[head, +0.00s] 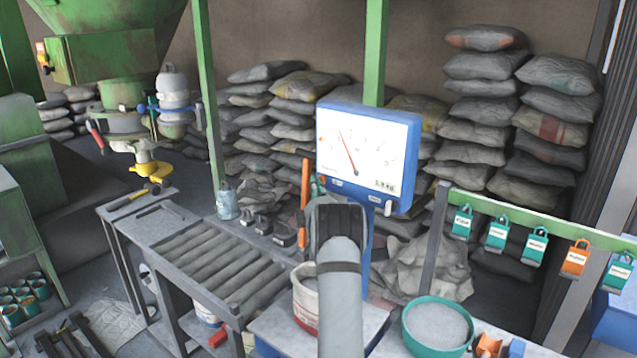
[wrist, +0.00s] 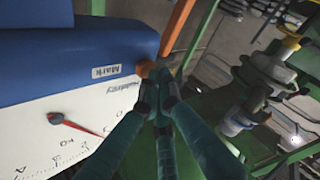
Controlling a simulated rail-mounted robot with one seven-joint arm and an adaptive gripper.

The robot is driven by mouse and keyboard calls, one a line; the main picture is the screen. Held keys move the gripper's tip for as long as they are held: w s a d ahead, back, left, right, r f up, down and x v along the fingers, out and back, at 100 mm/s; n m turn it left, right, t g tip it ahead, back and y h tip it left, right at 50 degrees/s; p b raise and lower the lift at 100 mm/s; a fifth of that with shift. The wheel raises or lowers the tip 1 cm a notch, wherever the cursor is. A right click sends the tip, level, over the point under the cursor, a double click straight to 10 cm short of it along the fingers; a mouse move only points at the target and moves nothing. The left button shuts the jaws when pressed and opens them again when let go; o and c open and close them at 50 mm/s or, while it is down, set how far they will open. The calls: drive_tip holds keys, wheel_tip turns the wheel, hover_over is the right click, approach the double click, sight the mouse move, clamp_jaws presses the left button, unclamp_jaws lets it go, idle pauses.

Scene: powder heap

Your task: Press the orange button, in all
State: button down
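A blue scale box (head: 405,170) with a white dial face stands on a post in the head view. Its red needle points up and to the left of centre. In the wrist view, the blue scale box (wrist: 60,55) fills the upper left, with a "Mark" label. A small rounded orange part, likely the orange button (wrist: 144,69), shows at the box's edge beside that label. My gripper (wrist: 160,88) has its teal fingers together, with the tips close to the orange part; I cannot tell whether they touch.
An orange upright bar (head: 305,195) stands left of the scale. A roller conveyor (head: 200,260) lies to the left. A teal bowl of powder (head: 437,325) is at the front right. Hanging tags (head: 497,234) line a green rail; stacked sacks (head: 480,95) stand behind.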

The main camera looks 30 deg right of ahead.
drive_tip(key=shift+w+d, duration=0.1)
drive_tip(key=shift+d, duration=0.3)
drive_tip(key=shift+a, duration=0.1)
idle(0.3)
drive_tip(key=shift+s+a+b, duration=0.3)
drive_tip(key=shift+a+b, duration=0.25)
drive_tip(key=shift+b, duration=0.05)
drive_tip(key=shift+s+a+b, duration=0.3)
drive_tip(key=shift+a+b, duration=0.25)
drive_tip(key=a+b, duration=0.1)
drive_tip(key=s+a+b, duration=0.1)
drive_tip(key=a, duration=0.1)
drive_tip(key=s+a+b, duration=0.1)
drive_tip(key=b, duration=0.1)
drive_tip(key=shift+s+a, duration=0.1)
drive_tip(key=shift+a, duration=0.2)
